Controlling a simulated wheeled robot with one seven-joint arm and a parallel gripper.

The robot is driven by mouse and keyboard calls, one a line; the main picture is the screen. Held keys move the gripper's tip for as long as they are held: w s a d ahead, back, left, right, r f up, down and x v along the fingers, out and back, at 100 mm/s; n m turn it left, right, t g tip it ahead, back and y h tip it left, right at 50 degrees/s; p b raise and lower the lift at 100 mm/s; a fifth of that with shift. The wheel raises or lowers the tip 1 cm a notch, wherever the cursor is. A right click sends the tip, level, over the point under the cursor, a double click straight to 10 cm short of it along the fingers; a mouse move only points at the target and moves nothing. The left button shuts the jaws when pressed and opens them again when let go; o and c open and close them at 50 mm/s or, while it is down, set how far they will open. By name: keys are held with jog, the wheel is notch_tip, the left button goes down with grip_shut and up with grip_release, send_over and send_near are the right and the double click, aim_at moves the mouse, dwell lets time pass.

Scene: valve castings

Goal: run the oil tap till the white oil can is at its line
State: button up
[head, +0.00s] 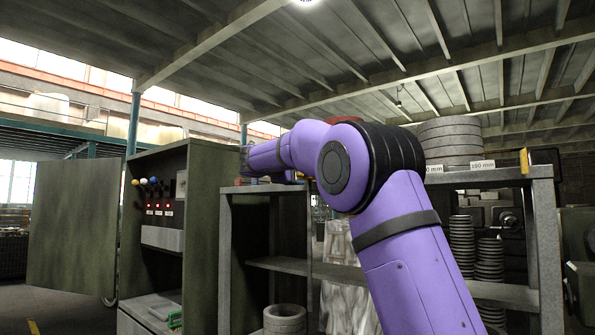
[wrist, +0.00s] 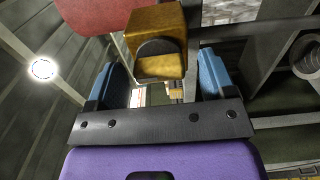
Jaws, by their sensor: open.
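My gripper (wrist: 157,66) is open in the wrist view, its two blue fingers apart. A worn yellow-brown block (wrist: 153,20) with a dark rounded part on its face shows between and beyond the fingers; I cannot tell whether it belongs to the oil tap. Neither finger visibly touches it. In the head view my purple arm reaches left, and the gripper end (head: 246,160) is above the top of a grey shelf rack, beside the open green cabinet. I cannot make out the white oil can or its line in either view.
The green cabinet (head: 201,230) holds coloured knobs (head: 148,182) and red lights. The grey rack (head: 284,188) carries stacked rings (head: 450,140) at its right end. A red surface (wrist: 95,14) is close at the upper left in the wrist view. Floor shows at lower left.

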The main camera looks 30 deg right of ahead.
jog(key=v, duration=1)
jog(key=shift+a, duration=0.25)
jog(key=shift+s, duration=0.1)
jog(key=s+d+f+g+y, duration=0.1)
jog(key=s+f+y, duration=0.3)
jog(key=s+f, duration=0.4)
jog(key=s+d+f+y, duration=0.1)
jog(key=s+f+y, duration=0.4)
jog(key=s, duration=0.5)
jog(key=s+a+f+m+y, duration=0.2)
jog(key=s+a+f+y, duration=0.2)
jog(key=s+f, duration=0.6)
jog(key=s+a+f+m+y, duration=0.2)
jog(key=s+a+f+y, duration=0.2)
jog(key=s+f, duration=0.6)
jog(key=s+a, duration=0.2)
jog(key=s, duration=0.1)
